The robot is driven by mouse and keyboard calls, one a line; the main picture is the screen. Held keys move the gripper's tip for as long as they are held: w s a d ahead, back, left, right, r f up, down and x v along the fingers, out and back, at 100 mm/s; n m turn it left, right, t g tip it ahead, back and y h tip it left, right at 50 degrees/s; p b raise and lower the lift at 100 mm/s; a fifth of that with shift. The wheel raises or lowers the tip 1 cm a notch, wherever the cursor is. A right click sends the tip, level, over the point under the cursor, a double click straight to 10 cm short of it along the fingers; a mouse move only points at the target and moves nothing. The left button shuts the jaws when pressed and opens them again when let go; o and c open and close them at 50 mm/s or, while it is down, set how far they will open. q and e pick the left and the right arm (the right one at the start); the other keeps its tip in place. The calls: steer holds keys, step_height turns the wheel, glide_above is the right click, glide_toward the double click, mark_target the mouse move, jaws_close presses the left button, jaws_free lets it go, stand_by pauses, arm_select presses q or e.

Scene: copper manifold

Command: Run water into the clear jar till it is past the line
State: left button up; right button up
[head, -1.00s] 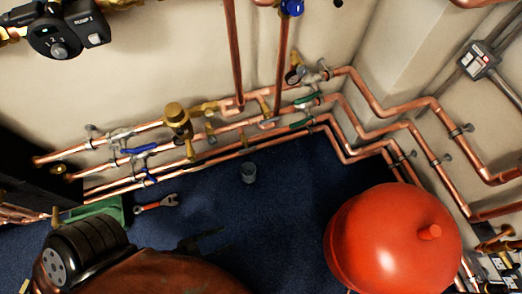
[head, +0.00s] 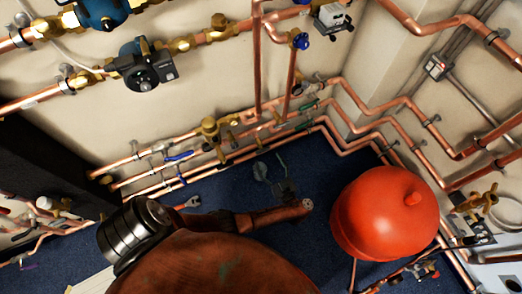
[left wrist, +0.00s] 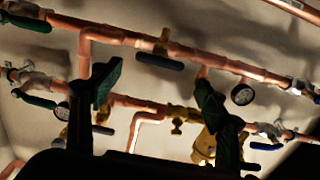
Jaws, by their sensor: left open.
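The clear jar (head: 260,171) looks small and grey on the blue floor below the pipes, close beside my left gripper. Its line and any water in it cannot be made out. My left gripper (head: 272,170) is dark and open, reaching over the floor toward the wall pipes. In the left wrist view its two spread fingers (left wrist: 158,88) stand before the pipes with nothing seen between them but pipework. A small brass tap (head: 258,142) sits on the lower pipes behind the jar. My right gripper is not in view.
Copper pipes with blue-handled valves (head: 178,156) and green-handled valves (head: 306,126) run along the wall. A large red tank (head: 385,213) stands to the right.

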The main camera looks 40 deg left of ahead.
mark_target(264, 151)
arm_select(q)
steer(key=b+x, duration=0.1)
steer(key=x, duration=0.4)
steer(key=shift+w+a+f, duration=0.1)
steer(key=shift+a+f, duration=0.05)
steer(key=shift+a, duration=0.05)
steer(key=shift+w+a, duration=0.25)
steer(key=shift+a, duration=0.3)
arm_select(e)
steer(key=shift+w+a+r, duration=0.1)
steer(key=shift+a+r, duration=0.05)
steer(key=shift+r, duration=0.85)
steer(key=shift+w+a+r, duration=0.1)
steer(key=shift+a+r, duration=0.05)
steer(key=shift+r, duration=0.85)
arm_select(q)
steer(key=shift+c, duration=0.4)
steer(key=c, duration=1.1)
steer(key=shift+r, duration=0.2)
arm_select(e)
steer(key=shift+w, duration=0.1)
